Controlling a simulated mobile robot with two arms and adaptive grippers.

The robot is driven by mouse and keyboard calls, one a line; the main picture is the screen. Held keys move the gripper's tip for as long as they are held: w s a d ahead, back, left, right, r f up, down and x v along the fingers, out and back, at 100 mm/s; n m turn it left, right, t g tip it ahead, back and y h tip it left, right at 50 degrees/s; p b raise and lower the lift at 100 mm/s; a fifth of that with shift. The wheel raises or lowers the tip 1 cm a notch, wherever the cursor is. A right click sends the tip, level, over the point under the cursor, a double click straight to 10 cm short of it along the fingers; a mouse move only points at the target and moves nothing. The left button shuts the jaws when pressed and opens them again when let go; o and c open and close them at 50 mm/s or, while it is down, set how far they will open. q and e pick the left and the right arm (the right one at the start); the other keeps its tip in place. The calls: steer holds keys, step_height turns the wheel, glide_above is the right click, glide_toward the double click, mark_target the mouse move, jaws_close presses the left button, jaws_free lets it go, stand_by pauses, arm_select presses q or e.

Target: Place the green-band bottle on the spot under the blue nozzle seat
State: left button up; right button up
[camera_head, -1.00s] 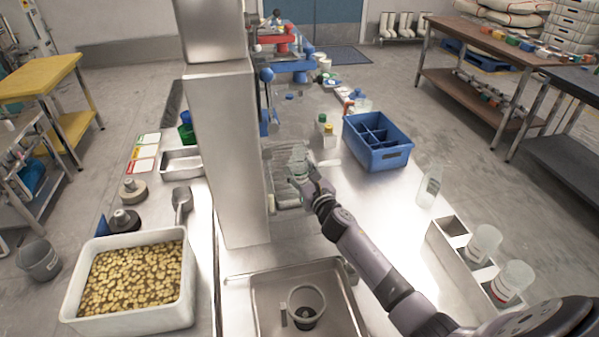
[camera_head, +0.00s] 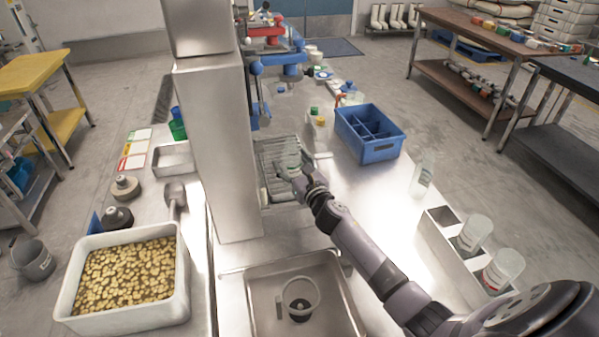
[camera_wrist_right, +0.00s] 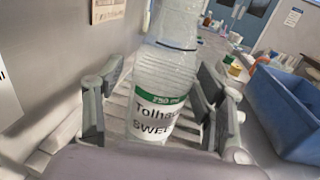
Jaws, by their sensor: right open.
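The green-band bottle (camera_wrist_right: 160,90) is clear, with a white label under a green band. It stands upright between the two fingers of my right gripper (camera_wrist_right: 160,118) in the right wrist view. The fingers are open, one on each side of it. The bottle's base is hidden behind the gripper body. In the head view the bottle (camera_head: 288,158) and my right gripper (camera_head: 292,172) are over a slatted metal grate (camera_head: 272,188), beside the steel column. A blue fitting (camera_head: 256,69) shows beyond the column; I cannot tell whether it is the blue nozzle seat. My left gripper is not in view.
A blue divided crate (camera_head: 368,150) stands right of the grate. A steel column (camera_head: 222,150) rises close on the left. A sink (camera_head: 300,262) with a clear jug lies nearer.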

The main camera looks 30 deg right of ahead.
steer(key=s, duration=1.2)
steer(key=shift+a+b, duration=0.3)
steer(key=shift+b, duration=0.15)
